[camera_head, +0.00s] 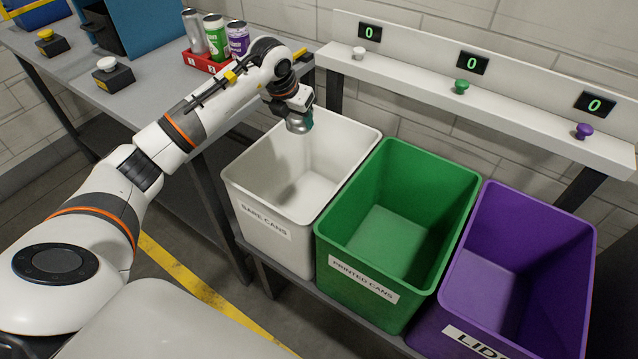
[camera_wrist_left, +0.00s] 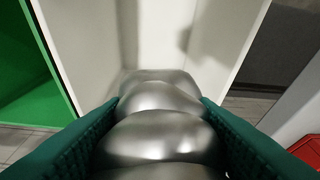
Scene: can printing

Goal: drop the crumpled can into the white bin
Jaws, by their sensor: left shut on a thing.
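The crumpled can (camera_wrist_left: 160,125) is bare silver metal with a lumpy, dented body. My left gripper (camera_head: 303,121) is shut on it and holds it over the white bin (camera_head: 255,190), near the bin's back part. In the left wrist view, the green finger pads of the left gripper (camera_wrist_left: 160,120) press on both sides of the can, and the bin's white inner walls (camera_wrist_left: 158,40) lie beyond it. The can (camera_head: 298,126) shows only partly below the gripper in the head view. The white bin is labelled "BARE CANS" and looks empty. My right gripper is not in view.
A green bin (camera_head: 375,281) labelled "PRINTED CANS" and a purple bin (camera_head: 470,310) stand to the right, both empty. Behind them, a white ledge (camera_head: 410,75) carries white, green and purple buttons and counters reading 0. A red rack (camera_head: 200,62) with several cans stands on the grey table.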

